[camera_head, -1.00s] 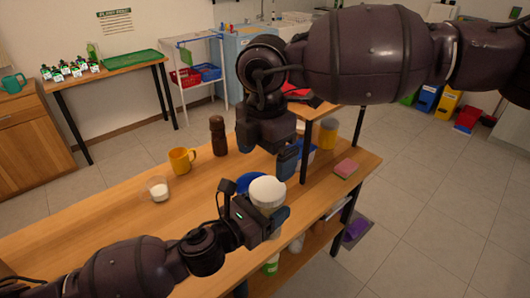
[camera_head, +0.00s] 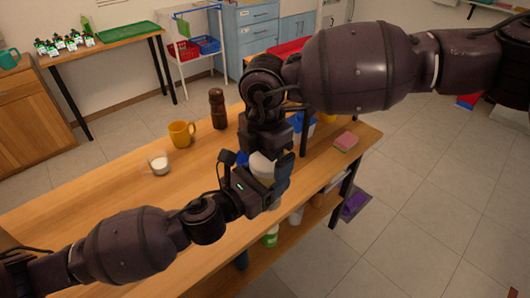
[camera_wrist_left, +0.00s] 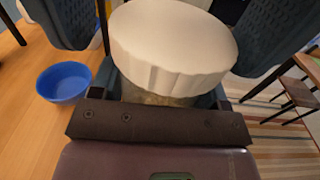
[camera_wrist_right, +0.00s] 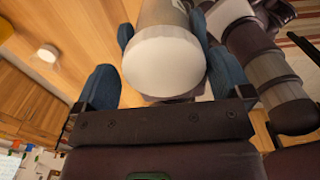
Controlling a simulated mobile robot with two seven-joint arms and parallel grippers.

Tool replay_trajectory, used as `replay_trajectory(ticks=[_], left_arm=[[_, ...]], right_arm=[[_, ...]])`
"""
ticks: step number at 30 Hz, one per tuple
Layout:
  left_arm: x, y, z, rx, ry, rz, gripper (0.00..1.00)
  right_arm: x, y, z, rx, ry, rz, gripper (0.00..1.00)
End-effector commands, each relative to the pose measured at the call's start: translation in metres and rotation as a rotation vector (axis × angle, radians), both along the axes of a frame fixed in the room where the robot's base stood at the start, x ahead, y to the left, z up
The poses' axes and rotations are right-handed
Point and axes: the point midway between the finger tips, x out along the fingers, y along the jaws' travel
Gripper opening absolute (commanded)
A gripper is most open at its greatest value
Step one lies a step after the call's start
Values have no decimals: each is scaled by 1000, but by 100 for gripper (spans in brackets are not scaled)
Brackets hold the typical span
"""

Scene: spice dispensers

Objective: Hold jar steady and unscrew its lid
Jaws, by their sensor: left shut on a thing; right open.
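The jar has a wide white lid (camera_head: 262,167) and stands upright in my left gripper (camera_head: 268,188). In the left wrist view the lid (camera_wrist_left: 172,42) fills the upper middle, with a strip of clear jar body (camera_wrist_left: 155,98) below it, between the blue fingers. My right gripper (camera_head: 270,160) is just above the jar, pointing down. In the right wrist view the lid (camera_wrist_right: 163,66) lies between my right gripper's open blue fingers (camera_wrist_right: 164,84), with a visible gap at the left finger. The right finger is close to the lid; contact is unclear.
A blue bowl (camera_wrist_left: 63,82) sits on the wooden table beside the jar. A pink sponge (camera_head: 346,141) lies on the right. The table's front left is clear.

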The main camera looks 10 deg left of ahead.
Motion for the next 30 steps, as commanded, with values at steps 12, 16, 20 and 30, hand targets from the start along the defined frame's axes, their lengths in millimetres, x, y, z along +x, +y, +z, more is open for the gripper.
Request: replay_trajectory(ticks=[12, 16, 20, 30], left_arm=[[-1, -1, 1, -1, -2, -4, 3], [-2, -2, 1, -2, -2, -6, 3], [-2, -3, 1, -3, -3, -9, 3], [-4, -4, 2, -4, -3, -13, 3]], right_arm=[[0, 1, 1, 2, -2, 0, 47], [0, 1, 1, 4, -3, 42, 47], [0, 1, 1, 6, -4, 186, 47], [0, 1, 2, 7, -8, 687, 48]])
